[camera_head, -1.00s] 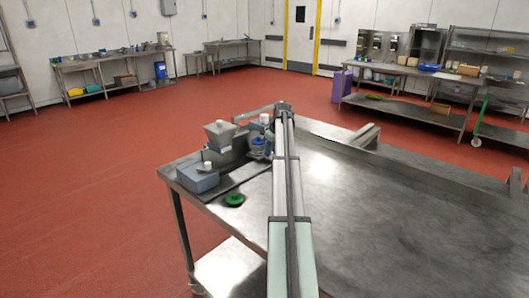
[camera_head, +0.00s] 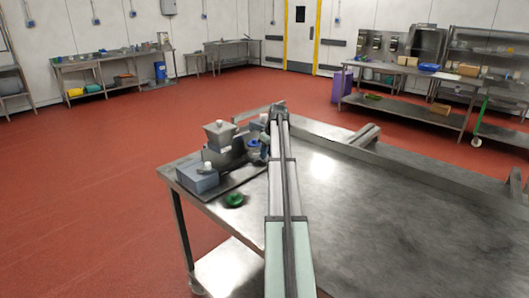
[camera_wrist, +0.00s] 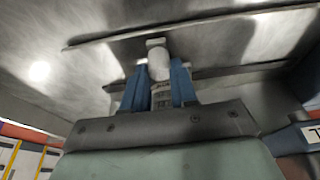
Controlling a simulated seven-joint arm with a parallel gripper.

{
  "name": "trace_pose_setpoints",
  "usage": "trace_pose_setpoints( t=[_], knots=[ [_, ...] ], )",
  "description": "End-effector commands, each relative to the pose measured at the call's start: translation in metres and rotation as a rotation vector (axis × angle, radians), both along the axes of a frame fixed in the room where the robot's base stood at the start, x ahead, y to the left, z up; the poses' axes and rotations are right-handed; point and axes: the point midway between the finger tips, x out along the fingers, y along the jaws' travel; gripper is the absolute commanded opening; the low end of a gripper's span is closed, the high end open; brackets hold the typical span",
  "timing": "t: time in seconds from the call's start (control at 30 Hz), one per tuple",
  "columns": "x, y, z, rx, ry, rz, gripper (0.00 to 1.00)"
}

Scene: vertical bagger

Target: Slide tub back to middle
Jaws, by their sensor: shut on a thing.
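In the wrist view, the two blue fingers of my gripper (camera_wrist: 158,85) are shut on a small white rounded piece (camera_wrist: 158,64) with a flat head. I cannot tell whether this piece is part of the tub. In the head view, my arm reaches to the far left part of the steel table. Small blue parts (camera_head: 253,143) show beside the arm's far end, next to the grey hopper (camera_head: 219,134). I cannot tell there which blue is finger and which is tub. The arm hides part of this area.
A blue-grey box (camera_head: 198,179) with a white knob stands at the table's left edge. A green round thing (camera_head: 234,199) lies in front of it. The steel table (camera_head: 400,225) is clear right of my arm. A raised rail (camera_head: 430,171) runs along its far side.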

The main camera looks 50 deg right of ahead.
Motion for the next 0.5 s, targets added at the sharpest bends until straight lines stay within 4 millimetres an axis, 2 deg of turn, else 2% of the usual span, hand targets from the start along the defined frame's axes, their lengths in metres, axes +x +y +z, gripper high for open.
trace_pose_setpoints(
  t=[0.5],
  knots=[
    [0.000, 0.031, 0.000, 0.001, 0.000, 0.000, 0.00]
  ],
)
